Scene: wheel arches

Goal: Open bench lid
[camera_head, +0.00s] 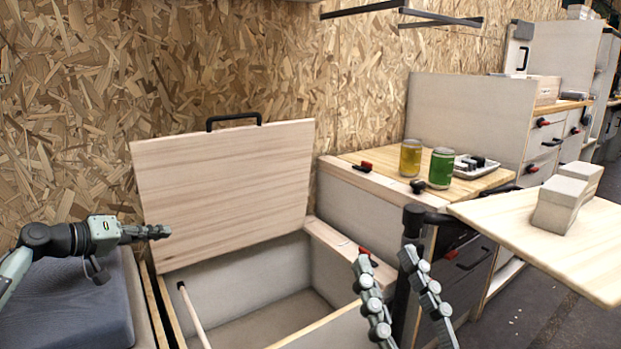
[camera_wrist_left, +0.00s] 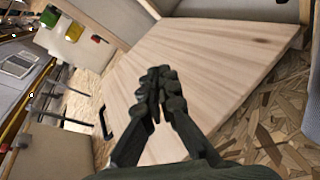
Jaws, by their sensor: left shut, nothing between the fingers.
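The bench lid (camera_head: 225,185) is a pale wooden board, raised steeply against the chipboard wall behind an open bench box (camera_head: 245,285). Its black handle (camera_head: 234,121) is on the top edge. My left gripper (camera_head: 168,232) is shut and empty in front of the lid's lower left part. In the left wrist view, the closed fingers (camera_wrist_left: 160,75) appear over the lid (camera_wrist_left: 205,60), and the handle (camera_wrist_left: 104,122) is at lower left. I cannot tell whether the fingers touch the lid. My right gripper (camera_head: 385,255) is open and empty at the box's front right.
A grey cushion (camera_head: 65,305) lies left of the box. A pale rod (camera_head: 193,315) stands at the box's left side. A wooden tabletop (camera_head: 575,255) holds grey blocks.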

